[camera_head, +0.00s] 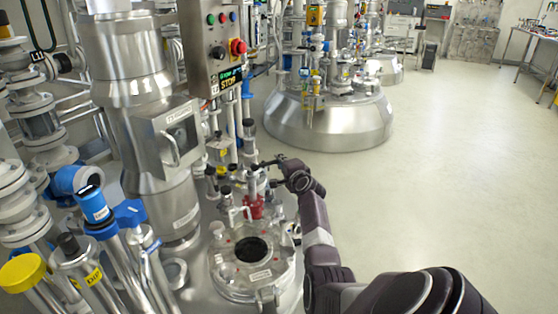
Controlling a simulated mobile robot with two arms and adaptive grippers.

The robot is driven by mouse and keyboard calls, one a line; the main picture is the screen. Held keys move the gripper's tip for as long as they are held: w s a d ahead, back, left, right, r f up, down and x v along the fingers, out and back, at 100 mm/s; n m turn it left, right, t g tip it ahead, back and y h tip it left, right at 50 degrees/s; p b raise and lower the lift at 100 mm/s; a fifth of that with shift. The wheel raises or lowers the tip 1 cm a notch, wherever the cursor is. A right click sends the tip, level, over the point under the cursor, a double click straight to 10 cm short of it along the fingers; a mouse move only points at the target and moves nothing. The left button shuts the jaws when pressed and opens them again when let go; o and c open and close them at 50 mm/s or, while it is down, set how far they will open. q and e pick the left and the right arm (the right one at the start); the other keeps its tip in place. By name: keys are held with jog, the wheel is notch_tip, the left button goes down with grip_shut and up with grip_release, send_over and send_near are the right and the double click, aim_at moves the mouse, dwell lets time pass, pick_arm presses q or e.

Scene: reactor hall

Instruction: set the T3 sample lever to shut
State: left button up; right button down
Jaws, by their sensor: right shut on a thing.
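My right arm comes in from the lower right and reaches over the top of the near steel vessel. My right gripper (262,166) is at its far end, among the pipes and valves below the control box. It is small and dark in this view. It is shut on a thin dark part, which I take to be the T3 sample lever; the lever's label and exact angle are too small to read. A red valve body (256,207) stands just below the gripper. My left gripper is not in view.
A round glass-topped port (252,254) lies in front of the valves. A control box (217,45) with buttons and a red knob hangs above. Blue-handled pipes (129,215) and a yellow cap (22,274) crowd the left. The floor at right is clear.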

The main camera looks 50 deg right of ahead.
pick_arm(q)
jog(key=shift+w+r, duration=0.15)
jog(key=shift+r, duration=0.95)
pick_arm(e)
jog(key=shift+f+m, duration=0.4)
jog(key=shift+f, duration=0.2)
jog(key=shift+a, duration=0.1)
jog(key=c, duration=2)
grip_release()
jog(key=shift+s+r, duration=0.1)
jog(key=v, duration=1.1)
jog(key=shift+s+a, duration=0.1)
jog(key=shift+s, duration=0.35)
